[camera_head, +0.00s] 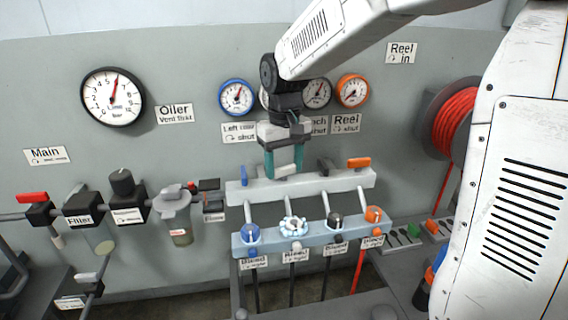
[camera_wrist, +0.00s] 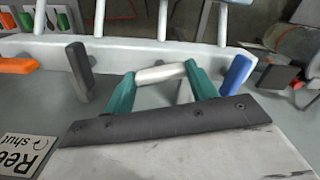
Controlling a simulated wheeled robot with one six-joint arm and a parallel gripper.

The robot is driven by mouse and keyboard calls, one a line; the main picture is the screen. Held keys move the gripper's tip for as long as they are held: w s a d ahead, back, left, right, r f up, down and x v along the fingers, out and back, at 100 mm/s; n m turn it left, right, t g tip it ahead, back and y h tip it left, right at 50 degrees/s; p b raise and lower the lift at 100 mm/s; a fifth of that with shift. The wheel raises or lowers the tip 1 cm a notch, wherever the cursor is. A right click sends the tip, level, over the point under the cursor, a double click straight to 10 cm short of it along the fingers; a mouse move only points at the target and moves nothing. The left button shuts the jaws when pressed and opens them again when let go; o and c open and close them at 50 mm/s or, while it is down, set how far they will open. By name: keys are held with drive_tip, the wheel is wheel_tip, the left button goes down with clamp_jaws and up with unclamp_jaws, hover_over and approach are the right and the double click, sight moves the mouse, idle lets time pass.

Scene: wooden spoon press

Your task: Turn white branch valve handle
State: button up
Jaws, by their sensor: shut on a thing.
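The white branch valve handle (camera_wrist: 162,73) lies crosswise between the teal fingertips of my gripper (camera_wrist: 164,82) in the wrist view. My gripper is shut on it, one finger at each end. In the head view my gripper (camera_head: 284,165) reaches down to the pale manifold bar (camera_head: 340,182), and the fingers and wrist hide most of the handle. The blue handle (camera_head: 244,176) stands to the left and the black handle (camera_head: 325,166) to the right. The orange handle (camera_head: 358,163) lies along the bar, unlike the blue and black ones.
A lower bar (camera_head: 265,243) carries several bleed knobs, including a white scalloped one (camera_head: 294,228). Gauges, including a blue-rimmed one (camera_head: 237,97), hang behind my arm. A red hose reel (camera_head: 456,121) is at right. A red-handled main valve (camera_head: 33,198) is at far left.

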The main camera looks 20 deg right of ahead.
sight(284, 166)
drive_tip(key=shift+m, duration=1.6)
drive_tip(key=o, duration=1)
drive_tip(key=shift+r, duration=0.1)
wheel_tip(284, 166, up, 8)
drive_tip(key=shift+f, duration=0.15)
